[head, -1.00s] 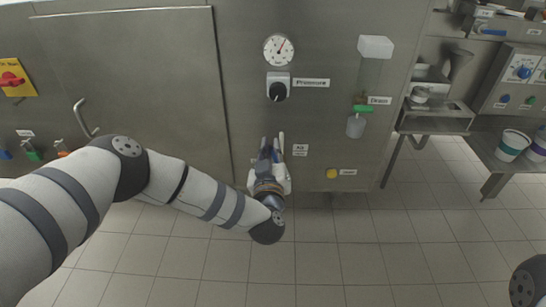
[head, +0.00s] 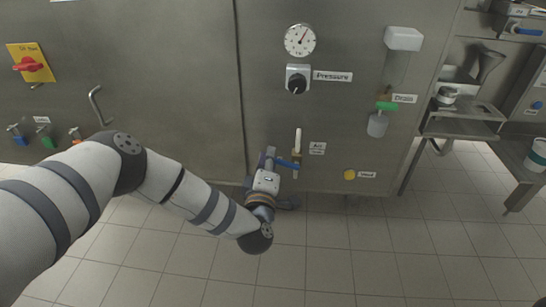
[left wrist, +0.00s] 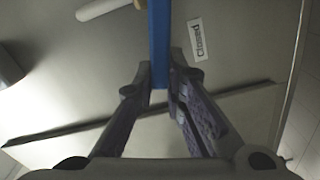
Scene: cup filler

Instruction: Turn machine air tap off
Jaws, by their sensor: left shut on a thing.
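The air tap (head: 297,157) is on the steel machine front, beside a small label reading Air (head: 317,146). A pale upright pipe rises above it. Its blue handle (head: 288,164) points left, roughly level, toward my left gripper (head: 273,160). In the left wrist view, the blue handle (left wrist: 160,35) runs between the two fingers of the left gripper (left wrist: 161,75), which is shut on it. A label reading Closed (left wrist: 198,40) shows right of the handle there. My right gripper is not in view.
A pressure gauge (head: 300,40) and black pressure knob (head: 297,82) are above the tap. A green drain valve (head: 387,106) and a yellow button (head: 350,175) are to the right. A door handle (head: 98,104) is at left. The tiled floor (head: 330,250) below is clear.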

